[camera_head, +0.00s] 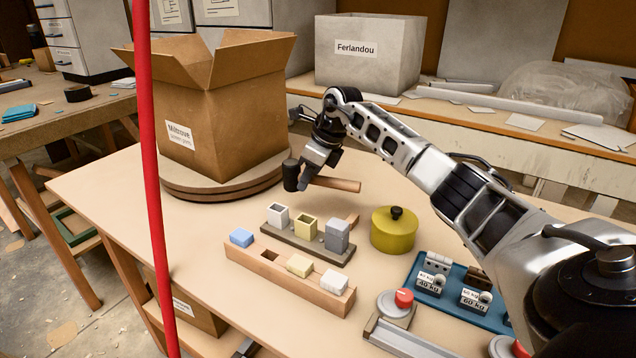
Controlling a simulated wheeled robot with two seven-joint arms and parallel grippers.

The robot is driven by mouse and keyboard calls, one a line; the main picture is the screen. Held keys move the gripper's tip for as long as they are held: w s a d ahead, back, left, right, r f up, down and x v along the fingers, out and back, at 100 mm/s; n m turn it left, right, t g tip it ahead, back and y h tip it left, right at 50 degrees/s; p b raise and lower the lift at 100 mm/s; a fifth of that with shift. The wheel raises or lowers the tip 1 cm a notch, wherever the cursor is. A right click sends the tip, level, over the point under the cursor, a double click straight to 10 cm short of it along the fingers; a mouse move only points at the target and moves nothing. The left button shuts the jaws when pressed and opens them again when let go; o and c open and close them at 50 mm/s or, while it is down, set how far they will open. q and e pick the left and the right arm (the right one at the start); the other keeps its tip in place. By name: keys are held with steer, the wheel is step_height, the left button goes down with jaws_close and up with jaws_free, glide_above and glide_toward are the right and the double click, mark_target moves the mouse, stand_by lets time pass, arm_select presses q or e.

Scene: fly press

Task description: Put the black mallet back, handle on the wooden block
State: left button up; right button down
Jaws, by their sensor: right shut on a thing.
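The mallet has a black head (291,175) and a light wooden handle (338,184). It is in the air above the table, lying roughly level, with its head to the left and its handle pointing right. My right gripper (309,178) is shut on the handle close to the head, and its fingers hide that part. A small wooden block (352,219) shows on the table below and right of the handle, partly hidden behind a grey block. My left gripper is not in view.
A dark stand (300,240) with several small blocks and a long wooden holder (290,281) lie in front. A yellow-green lidded pot (393,232) stands right, near a blue weight tray (447,299). A cardboard box (220,115) stands behind left. A red vertical pole (155,200) crosses the view.

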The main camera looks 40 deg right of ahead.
steer(key=d+f+m+h+b, duration=0.1)
steer(key=d+f+m+b, duration=0.1)
steer(key=d+f+b, duration=0.1)
steer(key=shift+f+b, duration=0.3)
steer(key=shift+f, duration=0.05)
arm_select(q)
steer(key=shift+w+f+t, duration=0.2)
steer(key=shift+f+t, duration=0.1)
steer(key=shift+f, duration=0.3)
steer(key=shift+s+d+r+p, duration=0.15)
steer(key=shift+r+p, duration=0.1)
steer(key=shift+p, duration=0.15)
arm_select(e)
steer(key=shift+r, duration=0.15)
stand_by(0.4)
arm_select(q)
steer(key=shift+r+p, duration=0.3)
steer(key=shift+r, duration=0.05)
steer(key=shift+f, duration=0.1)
arm_select(e)
steer(key=shift+f, duration=0.55)
stand_by(0.5)
